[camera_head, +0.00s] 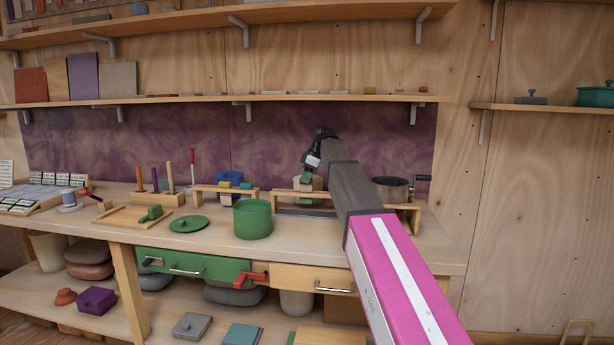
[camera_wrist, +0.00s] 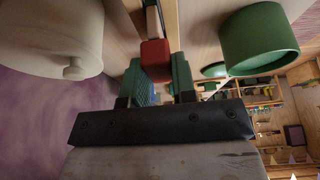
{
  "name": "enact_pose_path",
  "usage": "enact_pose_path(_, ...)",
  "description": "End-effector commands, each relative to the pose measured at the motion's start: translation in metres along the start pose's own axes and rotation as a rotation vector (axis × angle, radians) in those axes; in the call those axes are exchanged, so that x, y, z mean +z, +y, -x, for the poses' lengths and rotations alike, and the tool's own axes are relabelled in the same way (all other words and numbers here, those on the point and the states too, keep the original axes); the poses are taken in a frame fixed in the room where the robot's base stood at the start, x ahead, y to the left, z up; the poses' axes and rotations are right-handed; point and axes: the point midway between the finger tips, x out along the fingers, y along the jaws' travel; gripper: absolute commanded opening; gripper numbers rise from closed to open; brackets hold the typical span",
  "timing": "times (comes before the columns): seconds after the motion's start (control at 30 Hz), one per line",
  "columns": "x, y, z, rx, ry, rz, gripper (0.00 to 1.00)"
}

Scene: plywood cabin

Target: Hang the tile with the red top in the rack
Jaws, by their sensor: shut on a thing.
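My gripper (camera_head: 305,183) is over the back of the workbench, in front of a cream pot. In the wrist view its green fingers (camera_wrist: 158,82) close around a red block-like top, which I take for the red-topped tile (camera_wrist: 155,54). The rest of the tile is mostly hidden, and in the head view I cannot make it out. Another low wooden frame (camera_head: 402,208) runs behind my arm, partly hidden. I cannot tell which one is the tile's rack.
A green pot (camera_head: 253,219) stands in front of the rack, its green lid (camera_head: 188,225) to the left. The cream pot (camera_wrist: 52,35) is close beside my gripper in the wrist view. A dark grinder-like pot (camera_head: 390,189) stands right of my arm. A shelf (camera_head: 270,97) runs above.

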Motion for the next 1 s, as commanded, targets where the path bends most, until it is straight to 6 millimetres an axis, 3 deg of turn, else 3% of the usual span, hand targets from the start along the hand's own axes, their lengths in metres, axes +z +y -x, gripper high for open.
enact_pose_path(1.0, 0.012, 0.000, -0.029, 0.000, 0.000, 0.001, 0.08)
